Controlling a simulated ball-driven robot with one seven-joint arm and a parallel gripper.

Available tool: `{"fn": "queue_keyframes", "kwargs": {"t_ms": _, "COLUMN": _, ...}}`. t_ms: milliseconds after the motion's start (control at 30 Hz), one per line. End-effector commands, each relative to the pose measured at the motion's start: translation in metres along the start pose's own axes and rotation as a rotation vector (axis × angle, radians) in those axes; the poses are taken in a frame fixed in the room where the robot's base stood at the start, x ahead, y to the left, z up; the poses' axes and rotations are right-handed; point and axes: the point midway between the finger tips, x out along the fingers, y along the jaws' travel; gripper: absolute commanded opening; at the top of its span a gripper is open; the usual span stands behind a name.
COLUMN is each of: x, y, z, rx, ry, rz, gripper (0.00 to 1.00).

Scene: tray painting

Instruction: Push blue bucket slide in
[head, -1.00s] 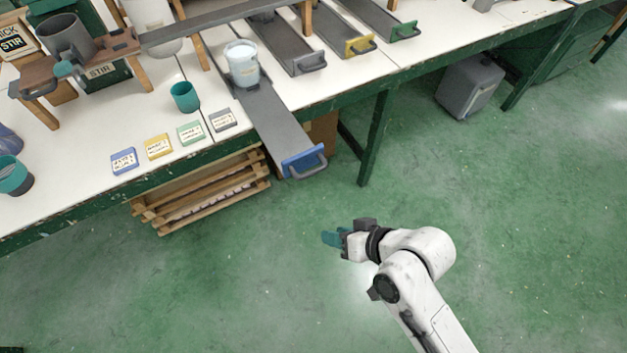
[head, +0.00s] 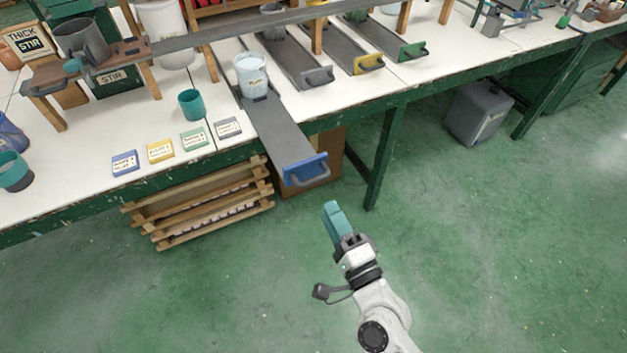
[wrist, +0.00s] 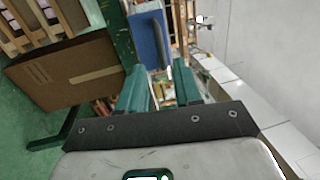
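The blue slide is a long grey tray (head: 283,135) with a blue front and handle (head: 305,170). It juts out past the table's front edge. A whitish bucket (head: 251,78) stands upright on its rear part. My gripper (head: 333,208) is in the air in front of and below the blue handle, apart from it, with teal fingers pointing up toward the table. In the wrist view the two fingers (wrist: 160,76) stand apart with nothing between them. The blue front (wrist: 147,40) shows beyond them there.
Grey (head: 318,77), yellow (head: 369,63) and green (head: 413,51) slides lie farther in on the white table (head: 225,165). A cardboard box (head: 330,160) and wooden crates (head: 205,205) are below the table. A table leg (head: 382,155) stands to the right. Floor before it is clear.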

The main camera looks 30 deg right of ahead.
Motion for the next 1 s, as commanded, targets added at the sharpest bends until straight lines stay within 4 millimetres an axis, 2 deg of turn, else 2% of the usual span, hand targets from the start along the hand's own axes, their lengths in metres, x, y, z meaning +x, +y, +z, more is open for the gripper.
{"fn": "queue_keyframes", "kwargs": {"t_ms": 300, "x": 0.059, "y": -0.003, "z": -0.001, "rx": -0.003, "ry": 0.0, "rz": -0.002, "gripper": 0.34}}
{"fn": "queue_keyframes", "kwargs": {"t_ms": 500, "x": 0.082, "y": -0.002, "z": 0.0, "rx": -0.004, "ry": 0.0, "rz": 0.0, "gripper": 0.34}}
{"fn": "queue_keyframes", "kwargs": {"t_ms": 667, "x": 0.09, "y": -0.001, "z": 0.0, "rx": -0.004, "ry": -0.001, "rz": 0.0, "gripper": 0.34}}
{"fn": "queue_keyframes", "kwargs": {"t_ms": 900, "x": 0.09, "y": 0.0, "z": 0.0, "rx": -0.004, "ry": -0.001, "rz": 0.001, "gripper": 0.34}}
{"fn": "queue_keyframes", "kwargs": {"t_ms": 1000, "x": 0.09, "y": 0.0, "z": 0.0, "rx": -0.004, "ry": -0.001, "rz": 0.001, "gripper": 0.26}}
